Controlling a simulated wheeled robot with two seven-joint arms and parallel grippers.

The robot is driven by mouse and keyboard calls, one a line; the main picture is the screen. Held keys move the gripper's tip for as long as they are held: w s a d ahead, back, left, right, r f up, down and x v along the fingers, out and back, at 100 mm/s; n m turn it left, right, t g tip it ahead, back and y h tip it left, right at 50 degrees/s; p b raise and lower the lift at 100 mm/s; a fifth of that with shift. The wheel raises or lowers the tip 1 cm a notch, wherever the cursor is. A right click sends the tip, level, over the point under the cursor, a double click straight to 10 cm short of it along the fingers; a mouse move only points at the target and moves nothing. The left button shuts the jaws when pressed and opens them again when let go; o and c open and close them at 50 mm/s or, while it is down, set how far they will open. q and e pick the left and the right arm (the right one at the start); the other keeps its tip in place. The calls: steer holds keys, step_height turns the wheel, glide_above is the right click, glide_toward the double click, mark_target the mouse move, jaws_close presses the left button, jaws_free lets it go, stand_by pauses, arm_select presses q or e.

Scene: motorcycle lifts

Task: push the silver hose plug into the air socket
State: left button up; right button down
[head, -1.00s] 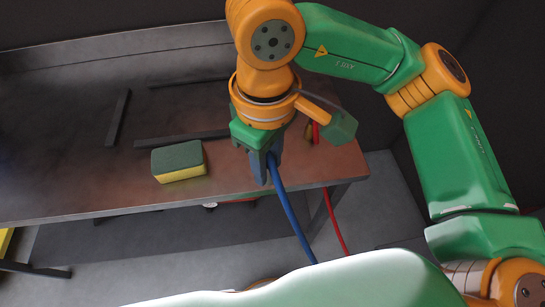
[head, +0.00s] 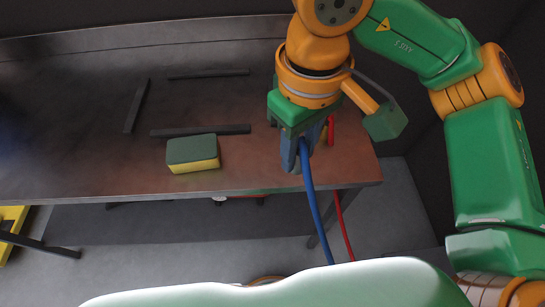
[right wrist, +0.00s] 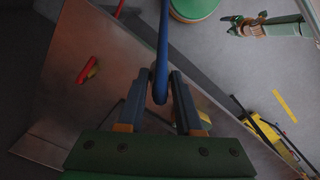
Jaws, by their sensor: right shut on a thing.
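My right gripper (head: 297,160) points down near the front right of the brown bench and is shut at the end of a blue hose (head: 315,210). In the right wrist view the hose (right wrist: 162,45) runs between the fingers (right wrist: 160,85). The silver plug is hidden by the fingers. A red fitting with a brass-coloured part (head: 331,128) lies just behind and right of the gripper; it also shows in the right wrist view (right wrist: 86,71), apart from the fingers. I cannot make out the air socket for sure. My left gripper (right wrist: 235,24) shows small; its jaw state is unclear.
A green and yellow sponge (head: 193,153) lies left of the gripper on the bench (head: 80,180). Dark bars (head: 200,131) lie behind it. A red hose (head: 343,225) hangs past the front edge. The bench between sponge and gripper is clear.

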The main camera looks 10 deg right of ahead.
steer(key=shift+s+d+r+m, duration=0.2)
steer(key=shift+d+r+m, duration=0.45)
steer(key=shift+m, duration=0.15)
steer(key=shift+w+a, duration=0.1)
steer(key=shift+a, duration=0.1)
steer(key=w+a+m, duration=0.2)
steer(key=a+m, duration=0.2)
steer(key=a, duration=0.4)
steer(key=shift+w+m, duration=0.2)
steer(key=shift+m, duration=0.1)
steer(key=shift+d, duration=0.1)
